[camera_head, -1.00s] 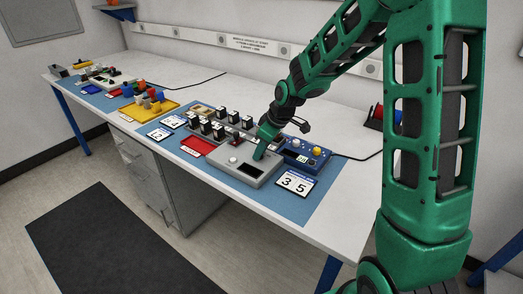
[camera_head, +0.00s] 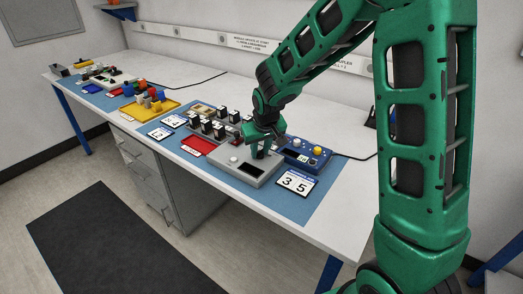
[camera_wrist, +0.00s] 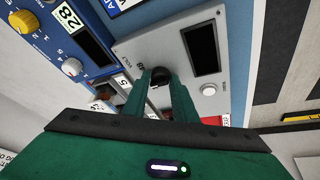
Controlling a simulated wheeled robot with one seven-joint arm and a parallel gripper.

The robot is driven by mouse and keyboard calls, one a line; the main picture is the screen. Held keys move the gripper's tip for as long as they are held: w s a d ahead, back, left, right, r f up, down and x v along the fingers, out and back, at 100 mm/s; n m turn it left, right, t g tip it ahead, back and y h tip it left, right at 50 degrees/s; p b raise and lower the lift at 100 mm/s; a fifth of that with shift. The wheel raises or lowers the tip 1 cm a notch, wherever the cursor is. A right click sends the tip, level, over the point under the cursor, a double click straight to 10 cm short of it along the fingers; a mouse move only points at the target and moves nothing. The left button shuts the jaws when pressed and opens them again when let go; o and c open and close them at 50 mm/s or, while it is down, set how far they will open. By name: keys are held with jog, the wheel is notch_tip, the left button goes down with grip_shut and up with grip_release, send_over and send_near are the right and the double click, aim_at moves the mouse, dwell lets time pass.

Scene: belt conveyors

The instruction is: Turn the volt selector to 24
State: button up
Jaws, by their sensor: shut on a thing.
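The volt selector is a black knob (camera_wrist: 160,76) on a grey box (camera_wrist: 133,48), beside small lettering that seems to read VOLT in the wrist view. My gripper (camera_wrist: 163,86) has its two green fingers on either side of this knob and is shut on it. The fingers hide part of the knob and its scale, so I cannot tell which value it points to. In the head view my gripper (camera_head: 261,153) is down at the top of the grey box (camera_head: 227,169), and the knob is hidden there.
A blue box (camera_head: 311,159) with knobs stands right behind the grey box. A card reading 3 5 (camera_head: 297,183) lies in front. The grey box carries a dark display (camera_wrist: 202,48) and a round button (camera_wrist: 208,89). Several black switches and a red tray (camera_head: 197,146) lie left.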

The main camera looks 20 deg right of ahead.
jog(key=shift+w, duration=0.15)
dwell(0.4)
jog(key=o, duration=0.7)
jog(key=shift+o, duration=0.2)
jog(key=v, duration=1)
jog(key=shift+r, duration=0.35)
